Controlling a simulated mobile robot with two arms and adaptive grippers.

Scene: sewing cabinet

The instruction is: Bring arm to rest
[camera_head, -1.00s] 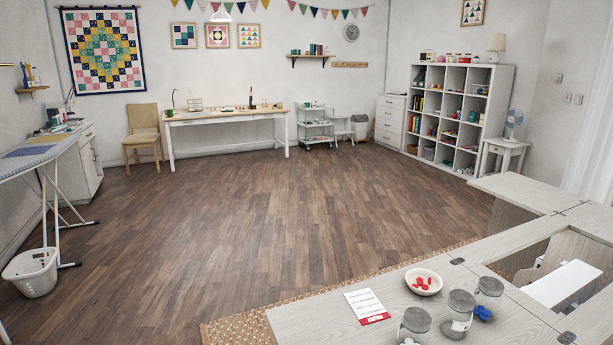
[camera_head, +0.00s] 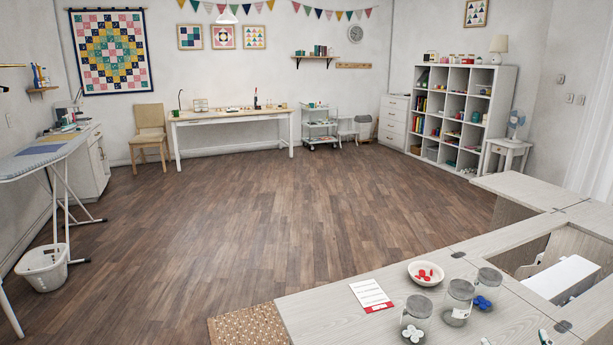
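Neither gripper nor either arm shows in the head view. The light wooden sewing cabinet (camera_head: 330,312) fills the lower right. On it stand a white bowl (camera_head: 414,270) with red pieces and three glass jars. The front jar (camera_head: 416,314) has white pieces, the middle jar (camera_head: 459,297) looks empty and has a label, and the right jar (camera_head: 487,283) has blue pieces. A white card with a red edge (camera_head: 371,294) lies left of the bowl. A white machine (camera_head: 562,278) sits in the cabinet's opening.
The wooden floor (camera_head: 280,210) in the middle is clear. An ironing board (camera_head: 40,160) and a white basket (camera_head: 42,268) stand at the left. A long table (camera_head: 235,117), a chair (camera_head: 149,135), a trolley (camera_head: 320,130) and a cube shelf (camera_head: 461,115) line the far walls.

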